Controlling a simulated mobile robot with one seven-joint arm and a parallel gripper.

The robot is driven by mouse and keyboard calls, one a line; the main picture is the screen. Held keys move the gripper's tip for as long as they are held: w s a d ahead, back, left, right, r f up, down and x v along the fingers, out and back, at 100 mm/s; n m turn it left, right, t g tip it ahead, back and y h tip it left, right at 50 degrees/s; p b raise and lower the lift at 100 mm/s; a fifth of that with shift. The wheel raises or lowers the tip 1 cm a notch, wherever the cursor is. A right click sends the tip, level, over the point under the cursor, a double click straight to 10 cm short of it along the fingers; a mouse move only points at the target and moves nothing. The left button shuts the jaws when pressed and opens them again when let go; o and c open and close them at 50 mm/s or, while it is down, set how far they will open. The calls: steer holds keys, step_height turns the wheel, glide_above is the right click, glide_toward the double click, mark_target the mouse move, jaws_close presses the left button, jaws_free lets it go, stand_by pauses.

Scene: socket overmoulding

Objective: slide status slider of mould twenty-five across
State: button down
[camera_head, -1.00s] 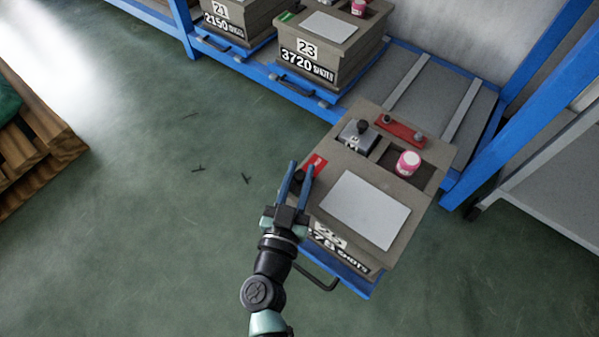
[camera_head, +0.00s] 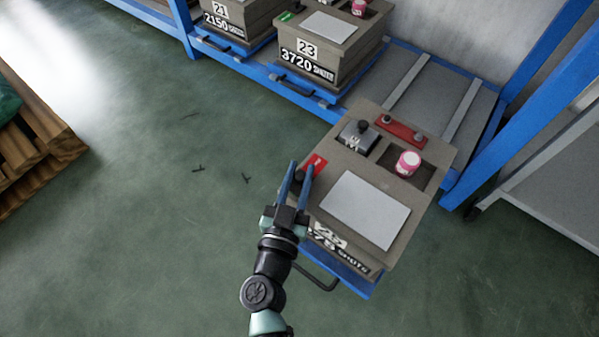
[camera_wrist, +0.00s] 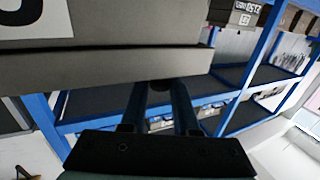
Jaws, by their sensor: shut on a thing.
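Mould twenty-five (camera_head: 345,240) is a grey-brown block on a pulled-out blue tray (camera_head: 352,279). Its top carries a blank light plate and, at the left edge, the status slider with a red field (camera_head: 315,165) showing. The slider's dark round knob (camera_head: 299,177) sits between the blue fingers of my gripper (camera_head: 297,168), which is shut on it. In the wrist view the fingers (camera_wrist: 161,95) reach to the dark knob (camera_wrist: 161,85) under the mould's edge (camera_wrist: 120,62). The fingers partly hide the slider's near end.
A pink-white jar (camera_head: 407,163), a grey block (camera_head: 358,137) and a red bar (camera_head: 401,129) are on the mould's top. Mould twenty-three (camera_head: 335,55) and mould twenty-one (camera_head: 235,22) stand on the blue rack behind. A wooden pallet (camera_head: 40,135) lies left. The floor between is mostly clear.

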mark_target(316, 158)
steer(key=shift+w+d+p, duration=0.45)
steer(key=shift+w+d, duration=0.35)
steer(key=shift+w, duration=0.35)
steer(key=shift+w+d+p, duration=0.45)
steer(key=shift+w+d, duration=0.35)
steer(key=shift+w, duration=0.3)
steer(key=c, duration=0.7)
jaws_free()
steer(key=shift+s, duration=0.15)
steer(key=p+v, duration=0.5)
steer(key=v, duration=0.7)
steer(key=shift+s+a, duration=0.15)
steer(key=shift+s, duration=0.2)
